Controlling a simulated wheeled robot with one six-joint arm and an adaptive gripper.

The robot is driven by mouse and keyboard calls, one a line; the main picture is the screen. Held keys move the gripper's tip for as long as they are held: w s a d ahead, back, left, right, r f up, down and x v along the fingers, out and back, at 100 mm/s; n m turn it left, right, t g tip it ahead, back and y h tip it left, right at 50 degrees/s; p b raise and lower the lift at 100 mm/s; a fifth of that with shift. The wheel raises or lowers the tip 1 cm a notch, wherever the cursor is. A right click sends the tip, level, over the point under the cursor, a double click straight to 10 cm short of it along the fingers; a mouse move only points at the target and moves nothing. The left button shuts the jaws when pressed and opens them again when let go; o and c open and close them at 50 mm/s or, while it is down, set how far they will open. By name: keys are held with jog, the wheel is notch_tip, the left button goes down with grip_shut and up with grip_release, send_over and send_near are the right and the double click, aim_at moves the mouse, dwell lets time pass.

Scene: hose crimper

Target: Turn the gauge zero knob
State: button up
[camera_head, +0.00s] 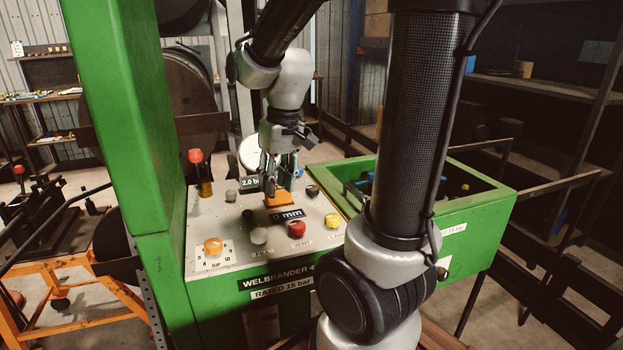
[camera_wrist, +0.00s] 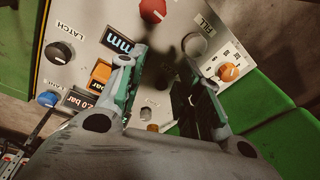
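The control panel (camera_head: 205,220) of the green machine carries several knobs, and I cannot read a gauge zero label on any of them. A small grey knob (camera_head: 231,195) sits left of my gripper (camera_head: 277,178). The white round gauge (camera_head: 251,153) stands behind the gripper, partly hidden by it. My gripper points down over the back of the panel, close to an orange block (camera_head: 280,199). In the wrist view my gripper (camera_wrist: 165,65) has its green-padded fingers apart, with panel surface and shadow between them. A small brass-orange part (camera_wrist: 153,127) shows low between the fingers, partly hidden.
A green post (camera_head: 120,110) rises at left. A green open box (camera_head: 490,195) adjoins at right.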

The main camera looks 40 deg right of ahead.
jog(key=s+d+r+t+h, duration=0.1)
jog(key=s+r, duration=0.3)
jog(key=s, duration=0.6)
jog(key=shift+s+d+m, duration=0.15)
jog(key=shift+d+m, duration=0.25)
jog(key=shift+s+f, duration=0.1)
jog(key=s+r+t, duration=0.2)
jog(key=shift+d+r, duration=0.1)
jog(key=shift+r, duration=0.25)
jog(key=shift+o, duration=0.2)
dwell(2.8)
